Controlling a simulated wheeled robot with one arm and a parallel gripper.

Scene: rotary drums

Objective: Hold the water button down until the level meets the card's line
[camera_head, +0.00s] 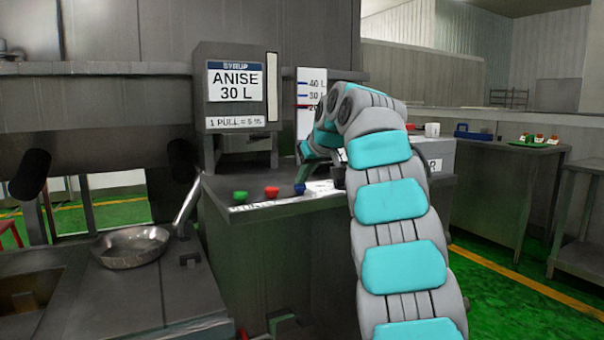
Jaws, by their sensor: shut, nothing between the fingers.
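The card (235,82) on the grey dispenser box reads "SYRUP ANISE 30 L". Right of it stands a white level scale (303,92) with blue ticks at 40 L and 30 L and a red mark near 20; my arm covers part of it, and I cannot make out the liquid level. On the counter are a green button (240,197), a red button (271,191) and a blue button (299,188); their labels are too small to read. My gripper (304,180) is shut and points down at the blue button; I cannot tell whether it touches it.
My arm hides part of the counter's right side. A metal pan (131,246) sits on the left bench with a lever (186,207) beside it. A side table (500,150) at right holds a blue bin (473,132) and a green tray (538,144). Green floor lies between.

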